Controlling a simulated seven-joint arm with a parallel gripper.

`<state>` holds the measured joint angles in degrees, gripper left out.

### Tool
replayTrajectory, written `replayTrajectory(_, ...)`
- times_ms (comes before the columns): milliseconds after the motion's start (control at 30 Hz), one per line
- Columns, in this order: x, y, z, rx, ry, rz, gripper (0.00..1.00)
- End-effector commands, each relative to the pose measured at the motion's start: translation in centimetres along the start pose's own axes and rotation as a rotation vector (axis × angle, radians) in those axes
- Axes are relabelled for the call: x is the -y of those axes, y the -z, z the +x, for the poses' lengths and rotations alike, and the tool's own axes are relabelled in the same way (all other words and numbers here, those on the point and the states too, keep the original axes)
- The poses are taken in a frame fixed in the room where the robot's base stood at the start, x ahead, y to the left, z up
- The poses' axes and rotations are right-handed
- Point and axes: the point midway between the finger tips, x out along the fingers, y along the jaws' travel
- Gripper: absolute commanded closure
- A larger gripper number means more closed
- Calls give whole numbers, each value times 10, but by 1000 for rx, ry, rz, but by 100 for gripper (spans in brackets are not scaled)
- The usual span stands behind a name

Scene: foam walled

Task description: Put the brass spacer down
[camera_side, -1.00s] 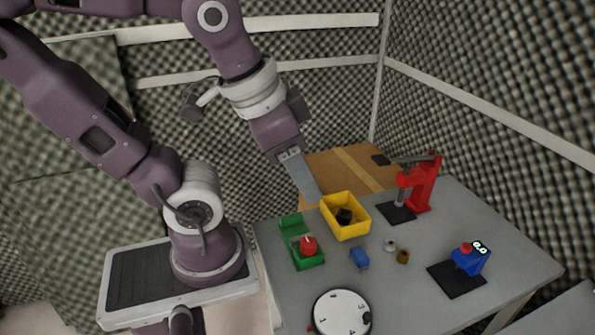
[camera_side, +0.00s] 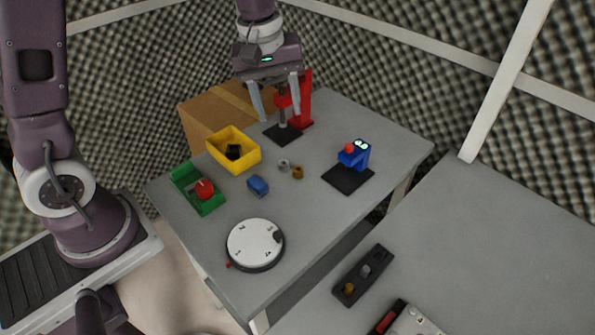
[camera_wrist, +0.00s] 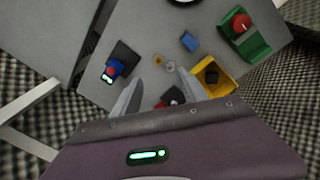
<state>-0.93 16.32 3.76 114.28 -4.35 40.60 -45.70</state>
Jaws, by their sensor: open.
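The brass spacer (camera_side: 298,172) is a small brass ring or cylinder on the grey table, just right of a similar silvery spacer (camera_side: 284,166). In the wrist view the brass spacer (camera_wrist: 158,58) lies beyond the fingertips, beside the silvery one (camera_wrist: 170,66). My gripper (camera_side: 278,115) is raised above the table near the red press. Its two fingers are spread with nothing between them, as the wrist view (camera_wrist: 160,79) also shows. It is clear of both spacers.
A red press (camera_side: 304,98) stands at the back, close to my gripper. A yellow bin (camera_side: 222,139) holds a black piece. Also on the table are a green holder (camera_side: 178,178) with a red part, a blue block (camera_side: 258,186), a white dial (camera_side: 252,241) and a blue device (camera_side: 362,155).

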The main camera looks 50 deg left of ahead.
Motion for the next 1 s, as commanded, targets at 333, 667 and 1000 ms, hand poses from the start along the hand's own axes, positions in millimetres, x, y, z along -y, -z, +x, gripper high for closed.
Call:
replayTrajectory(333, -14, 35, 144, 49, 151, -405, 49)
replayTrajectory(667, -16, 27, 198, 51, 155, -409, 49)
replayTrajectory(1000, -15, 26, 213, 49, 151, -408, 49)
